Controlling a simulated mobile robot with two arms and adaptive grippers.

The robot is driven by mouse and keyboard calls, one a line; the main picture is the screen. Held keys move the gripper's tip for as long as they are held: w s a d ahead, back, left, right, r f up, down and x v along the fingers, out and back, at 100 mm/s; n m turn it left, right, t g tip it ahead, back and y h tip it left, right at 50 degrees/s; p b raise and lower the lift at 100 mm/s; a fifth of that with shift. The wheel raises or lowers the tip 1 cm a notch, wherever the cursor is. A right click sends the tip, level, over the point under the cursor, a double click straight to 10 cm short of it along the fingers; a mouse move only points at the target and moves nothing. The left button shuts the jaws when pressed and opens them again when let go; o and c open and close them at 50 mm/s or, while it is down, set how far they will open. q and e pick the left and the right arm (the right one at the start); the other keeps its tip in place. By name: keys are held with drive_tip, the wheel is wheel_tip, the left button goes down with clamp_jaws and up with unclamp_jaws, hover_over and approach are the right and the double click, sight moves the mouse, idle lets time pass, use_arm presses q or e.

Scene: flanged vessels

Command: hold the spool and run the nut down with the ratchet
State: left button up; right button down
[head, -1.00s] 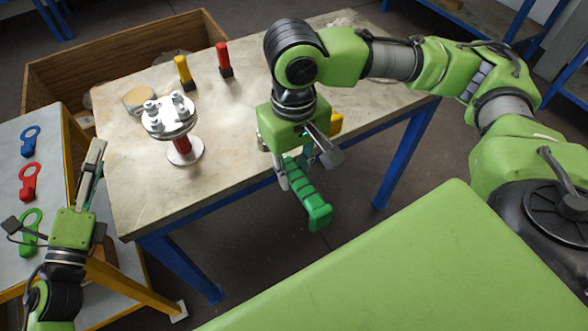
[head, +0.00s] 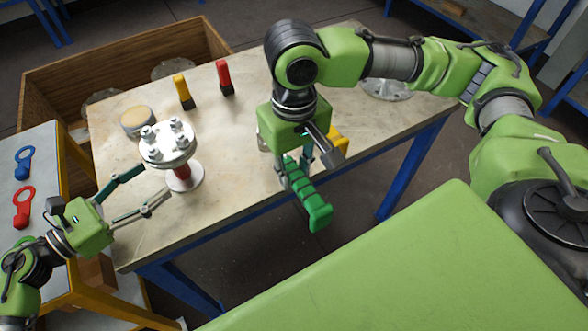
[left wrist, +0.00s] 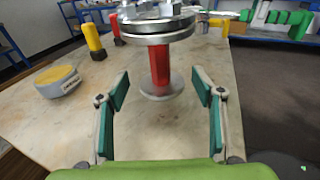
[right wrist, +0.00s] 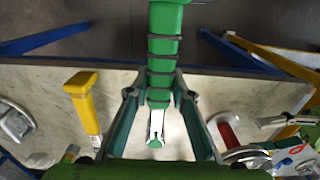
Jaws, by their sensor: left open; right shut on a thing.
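The spool (head: 183,175) stands upright on the table, a red neck between a base flange and a bolted top flange (head: 167,143) with several bolts and nuts. My left gripper (head: 154,184) is open, its fingers pointing at the spool from the left. In the left wrist view the red neck (left wrist: 160,65) stands ahead, between and beyond the fingertips, not gripped. My right gripper (head: 295,166) is shut on the green-handled ratchet (head: 308,195), held over the table's front edge. The ratchet handle also shows in the right wrist view (right wrist: 163,50). Which nut is loose I cannot tell.
A yellow-handled tool (head: 182,91) and a red-handled tool (head: 225,77) stand behind the spool. A round tin (head: 137,122) sits at the table's left. A side table (head: 42,165) holds blue and red ring-ended tools. A wooden crate (head: 120,62) stands behind.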

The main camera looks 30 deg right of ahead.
sight(173, 184)
use_arm(q)
drive_tip(key=x, duration=0.5)
drive_tip(key=shift+b+x, duration=0.3)
drive_tip(key=shift+x, duration=0.75)
drive_tip(key=c, duration=1.6)
drive_tip(key=shift+o, duration=0.2)
